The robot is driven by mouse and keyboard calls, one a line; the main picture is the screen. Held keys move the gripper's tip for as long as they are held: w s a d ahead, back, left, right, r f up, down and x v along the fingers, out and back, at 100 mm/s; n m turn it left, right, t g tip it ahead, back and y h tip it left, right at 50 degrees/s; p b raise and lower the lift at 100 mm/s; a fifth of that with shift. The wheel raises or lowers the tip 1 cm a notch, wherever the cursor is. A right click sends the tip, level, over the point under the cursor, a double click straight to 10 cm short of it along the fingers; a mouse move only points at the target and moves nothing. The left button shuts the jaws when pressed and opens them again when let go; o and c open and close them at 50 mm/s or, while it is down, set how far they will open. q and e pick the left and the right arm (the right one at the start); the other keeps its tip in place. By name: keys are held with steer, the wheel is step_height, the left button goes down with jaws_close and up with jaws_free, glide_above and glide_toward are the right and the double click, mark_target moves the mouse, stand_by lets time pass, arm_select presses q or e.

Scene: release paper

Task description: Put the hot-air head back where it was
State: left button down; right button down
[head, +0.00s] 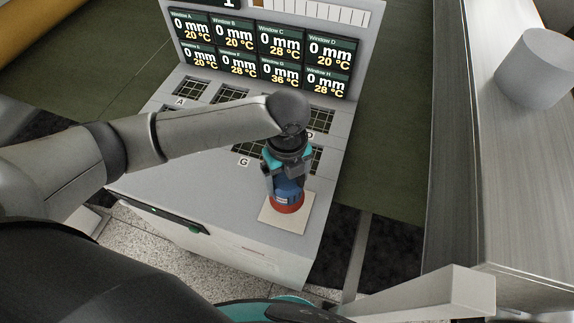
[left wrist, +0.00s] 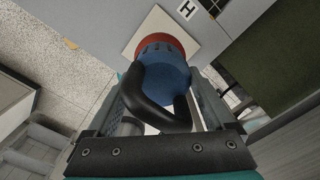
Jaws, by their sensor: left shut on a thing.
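The hot-air head (head: 287,194) is a blue body with a red-orange lower rim and a black handle. It stands upright at the cream square pad (head: 272,213) on the near right part of the grey panel. Whether its rim touches the pad I cannot tell. My left gripper (head: 287,178) comes down from above and is shut on the head. In the left wrist view the head (left wrist: 165,75) and its black loop handle sit between the fingers, with the red rim over the pad (left wrist: 186,28). My right gripper is not clearly in view.
The grey panel (head: 170,175) has several lettered grid windows and a display board (head: 265,45) behind them, showing 0 mm and temperatures. A grey counter (head: 480,190) with a white cylinder (head: 536,68) stands at the right. The panel's near left surface is clear.

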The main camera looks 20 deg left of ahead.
mark_target(287, 190)
arm_select(q)
steer(key=shift+w+d+f, duration=0.1)
steer(key=shift+f, duration=2.25)
steer(key=shift+f, duration=0.1)
jaws_free()
steer(key=shift+f, duration=0.1)
step_height(287, 190, up, 12)
steer(key=shift+r+p, duration=0.15)
steer(key=shift+p, duration=0.15)
